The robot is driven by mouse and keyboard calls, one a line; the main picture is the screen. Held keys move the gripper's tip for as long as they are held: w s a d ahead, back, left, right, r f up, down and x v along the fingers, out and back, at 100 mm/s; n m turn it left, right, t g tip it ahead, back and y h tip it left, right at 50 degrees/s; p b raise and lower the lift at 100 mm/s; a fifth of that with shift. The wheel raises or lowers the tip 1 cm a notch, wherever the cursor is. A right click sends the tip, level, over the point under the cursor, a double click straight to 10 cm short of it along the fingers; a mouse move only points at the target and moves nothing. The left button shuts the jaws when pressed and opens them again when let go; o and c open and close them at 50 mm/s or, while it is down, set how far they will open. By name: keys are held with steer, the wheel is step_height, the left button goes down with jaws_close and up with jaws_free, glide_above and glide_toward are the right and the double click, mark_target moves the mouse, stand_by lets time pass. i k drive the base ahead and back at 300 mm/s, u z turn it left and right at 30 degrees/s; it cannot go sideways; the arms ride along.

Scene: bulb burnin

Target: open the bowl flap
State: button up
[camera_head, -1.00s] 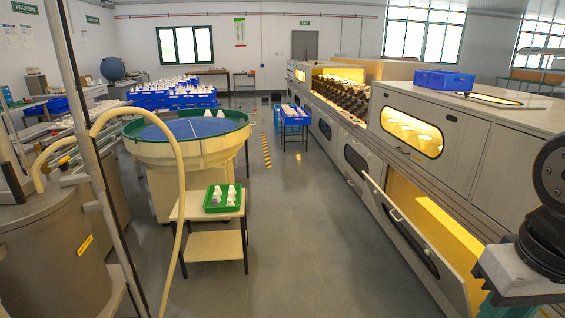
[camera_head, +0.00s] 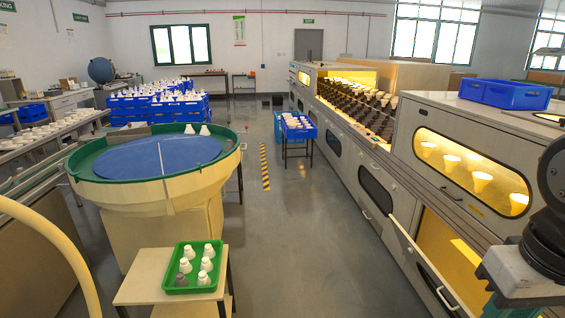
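The large round bowl (camera_head: 84,176) stands on the left, with a green rim, cream outer wall and a blue disc (camera_head: 150,165) inside. Two white bulbs sit at its back right rim. A grey plate (camera_head: 122,133) lies at its back left edge, where a channel meets the bowl; I cannot tell whether it is the flap or whether it is open. A thin pale upright line crosses the bowl's front. Part of my arm shows at the right edge, well apart from the bowl. My gripper's fingers are not in view.
A small stand (camera_head: 135,290) in front of the bowl holds a green tray (camera_head: 167,279) of several bulbs. A pale hose (camera_head: 60,250) curves at lower left. The lit cabinet row (camera_head: 460,125) lines the right, with a lowered door (camera_head: 425,265). The middle floor (camera_head: 300,230) is clear.

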mark_target(238, 146)
steer(key=i, duration=2.4)
steer(key=u, duration=0.9)
steer(key=i, duration=1)
